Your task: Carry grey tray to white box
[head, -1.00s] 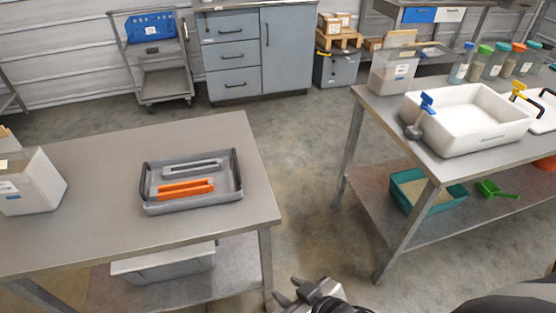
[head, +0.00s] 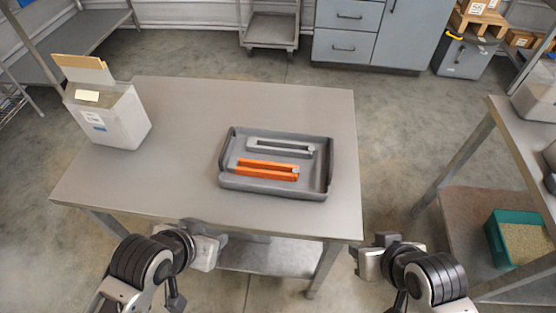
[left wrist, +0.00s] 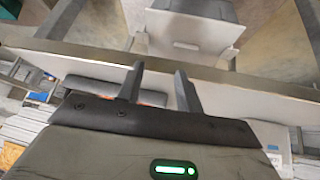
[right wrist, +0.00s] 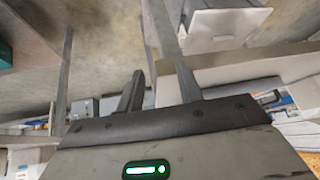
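The grey tray (head: 270,189) lies flat on the metal table, right of its middle, in the head view. It holds an orange tool and a grey tool lying side by side. The white box (head: 122,122) stands on the same table at the far left, with a raised tan and white piece at its top. My left gripper (head: 213,240) is at the table's front edge, empty. Its fingers (left wrist: 160,85) are apart in the left wrist view. My right gripper (head: 368,258) is beyond the table's front right corner, empty, with fingers (right wrist: 160,85) apart. Neither touches the tray.
The table top (head: 190,140) is clear between box and tray. A cart (head: 270,30) and cabinet stand behind.

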